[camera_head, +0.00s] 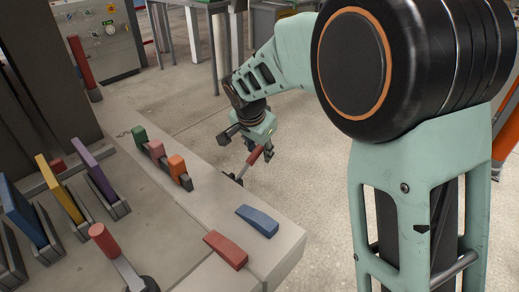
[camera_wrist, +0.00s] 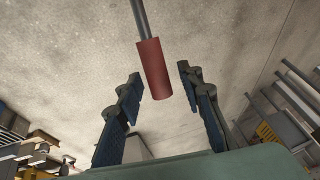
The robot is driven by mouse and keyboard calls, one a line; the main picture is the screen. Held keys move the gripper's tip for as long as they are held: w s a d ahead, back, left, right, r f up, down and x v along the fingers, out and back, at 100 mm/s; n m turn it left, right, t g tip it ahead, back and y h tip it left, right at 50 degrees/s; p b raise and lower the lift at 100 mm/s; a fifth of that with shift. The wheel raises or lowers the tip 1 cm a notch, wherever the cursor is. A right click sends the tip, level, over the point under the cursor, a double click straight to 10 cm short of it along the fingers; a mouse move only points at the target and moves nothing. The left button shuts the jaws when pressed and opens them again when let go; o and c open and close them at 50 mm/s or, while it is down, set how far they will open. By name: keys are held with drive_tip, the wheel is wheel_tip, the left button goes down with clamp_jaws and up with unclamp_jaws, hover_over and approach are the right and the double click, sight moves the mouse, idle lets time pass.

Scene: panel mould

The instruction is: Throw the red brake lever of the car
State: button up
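A lever with a red cylindrical grip (camera_head: 254,156) on a thin grey rod stands at the right side of the pale panel. Its grip also shows in the wrist view (camera_wrist: 154,69), with the rod running up out of the picture. My gripper (camera_head: 258,146) is just above the grip in the head view. In the wrist view my gripper's fingers (camera_wrist: 159,78) are spread, one on each side of the grip, with visible gaps. The grip's free end points towards the palm. The lever's foot is partly hidden.
Green, pink and orange levers (camera_head: 176,165) stand close by on the panel. A blue pedal-like block (camera_head: 257,221) and a red one (camera_head: 225,250) lie nearer. Another red-gripped lever (camera_head: 104,240) stands at the front left. Open floor lies right of the panel.

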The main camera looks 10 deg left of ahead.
clamp_jaws()
drive_tip(key=shift+p, duration=0.4)
drive_tip(key=shift+w+d+f+g+p, duration=0.25)
drive_tip(key=shift+g+p, duration=0.15)
drive_tip(key=shift+p, duration=0.5)
wheel_tip(320, 180, down, 12)
drive_tip(key=m+g+y+p, duration=0.1)
drive_tip(key=g+y+p, duration=0.4)
drive_tip(key=g, duration=0.4)
drive_tip(key=shift+s+a+r+y, duration=0.25)
drive_tip(key=shift+s+a+y, duration=0.05)
drive_tip(key=shift+y, duration=0.3)
drive_tip(key=shift+s, duration=0.1)
